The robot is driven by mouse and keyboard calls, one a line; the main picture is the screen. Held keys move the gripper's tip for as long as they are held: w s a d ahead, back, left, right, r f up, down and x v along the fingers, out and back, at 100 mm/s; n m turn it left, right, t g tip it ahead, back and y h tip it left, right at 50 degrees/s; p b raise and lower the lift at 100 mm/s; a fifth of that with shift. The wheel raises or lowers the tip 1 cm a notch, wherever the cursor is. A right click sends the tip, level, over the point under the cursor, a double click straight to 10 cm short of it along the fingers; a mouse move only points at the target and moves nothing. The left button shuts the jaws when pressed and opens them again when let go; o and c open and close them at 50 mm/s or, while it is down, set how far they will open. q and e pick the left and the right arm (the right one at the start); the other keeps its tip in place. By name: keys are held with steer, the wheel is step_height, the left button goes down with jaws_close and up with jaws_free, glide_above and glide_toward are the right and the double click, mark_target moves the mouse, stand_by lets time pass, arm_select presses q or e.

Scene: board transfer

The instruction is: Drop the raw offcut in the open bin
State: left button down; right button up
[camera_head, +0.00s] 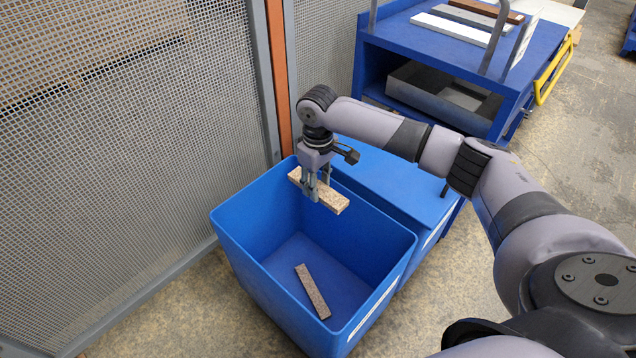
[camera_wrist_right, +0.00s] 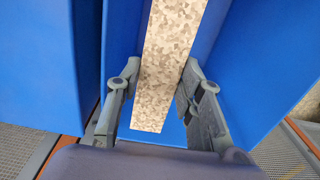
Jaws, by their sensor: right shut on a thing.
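A speckled tan raw offcut (camera_head: 331,199) is held by my right gripper (camera_head: 312,190) over the open blue bin (camera_head: 236,243), near the level of its rim. In the right wrist view the offcut (camera_wrist_right: 168,60) runs between the two fingers of my right gripper (camera_wrist_right: 158,88), which are shut on it. A second speckled piece (camera_head: 312,291) lies on the floor of the bin. My left gripper is not in view.
A closed blue box (camera_head: 385,180) stands right beside the open bin. A blue cart (camera_head: 425,45) behind carries several boards on top and a grey tray (camera_head: 445,95) below. A mesh fence (camera_head: 130,150) with an orange post (camera_head: 279,75) borders the left.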

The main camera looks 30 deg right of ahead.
steer(key=o, duration=1.3)
steer(key=shift+r, duration=0.15)
step_height(320, 180, up, 12)
steer(key=shift+f, duration=0.1)
steer(key=shift+f, duration=0.1)
